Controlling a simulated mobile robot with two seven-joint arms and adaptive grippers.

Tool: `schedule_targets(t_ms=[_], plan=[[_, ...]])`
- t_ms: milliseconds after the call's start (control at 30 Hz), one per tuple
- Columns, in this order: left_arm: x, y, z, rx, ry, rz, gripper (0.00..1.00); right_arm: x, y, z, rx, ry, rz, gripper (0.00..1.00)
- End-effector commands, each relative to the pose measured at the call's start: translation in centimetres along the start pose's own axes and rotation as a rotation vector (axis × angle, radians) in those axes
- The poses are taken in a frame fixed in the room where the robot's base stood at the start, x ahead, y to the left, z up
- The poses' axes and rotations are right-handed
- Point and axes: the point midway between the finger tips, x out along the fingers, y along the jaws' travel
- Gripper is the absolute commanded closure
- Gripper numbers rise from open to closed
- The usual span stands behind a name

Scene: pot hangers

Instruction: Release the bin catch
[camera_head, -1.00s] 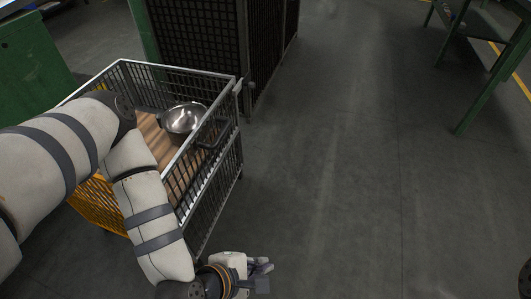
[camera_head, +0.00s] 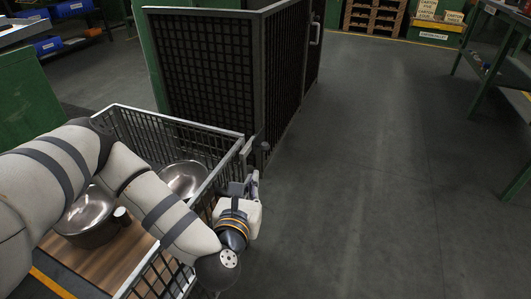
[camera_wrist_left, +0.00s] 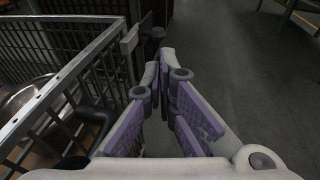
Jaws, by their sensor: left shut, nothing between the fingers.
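The bin (camera_head: 205,152) is a grey wire-mesh crate with a wooden floor, at the lower left of the head view. It holds steel pots. A small metal plate and post, which looks like the catch (camera_head: 250,146), sits at its far right corner; it also shows at the top of the left wrist view (camera_wrist_left: 130,40). My left gripper (camera_head: 245,184) is just outside the bin's right side, a little short of that corner. Its purple-padded fingers (camera_wrist_left: 163,62) point toward the corner, shut and empty, apart from the catch. My right gripper is not in view.
A steel pot (camera_head: 184,178) and a larger one (camera_head: 88,215) lie in the bin. A tall dark mesh cage (camera_head: 210,60) stands just behind it. The floor (camera_head: 380,170) to the right is clear. A green table (camera_head: 500,60) stands far right.

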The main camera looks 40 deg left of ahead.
Motion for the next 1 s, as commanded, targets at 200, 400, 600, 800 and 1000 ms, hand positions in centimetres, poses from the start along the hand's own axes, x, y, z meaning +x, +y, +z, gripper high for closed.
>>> schedule_targets(t_ms=[200,400,600,800,1000], plan=[[1.1,0.0,-0.1,0.002,-0.001,-0.001,1.0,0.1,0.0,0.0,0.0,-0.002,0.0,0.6],[5.2,0.0,-0.1,0.004,-0.001,0.001,1.0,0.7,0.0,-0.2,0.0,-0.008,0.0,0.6],[9.6,-0.1,-0.2,0.004,0.0,-0.001,1.0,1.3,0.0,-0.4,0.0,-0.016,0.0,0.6],[12.8,-0.1,-0.3,0.004,0.002,-0.002,1.0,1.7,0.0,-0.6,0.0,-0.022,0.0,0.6],[14.0,-0.1,-0.1,0.003,0.003,-0.003,1.0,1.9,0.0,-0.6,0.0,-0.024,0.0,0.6]])
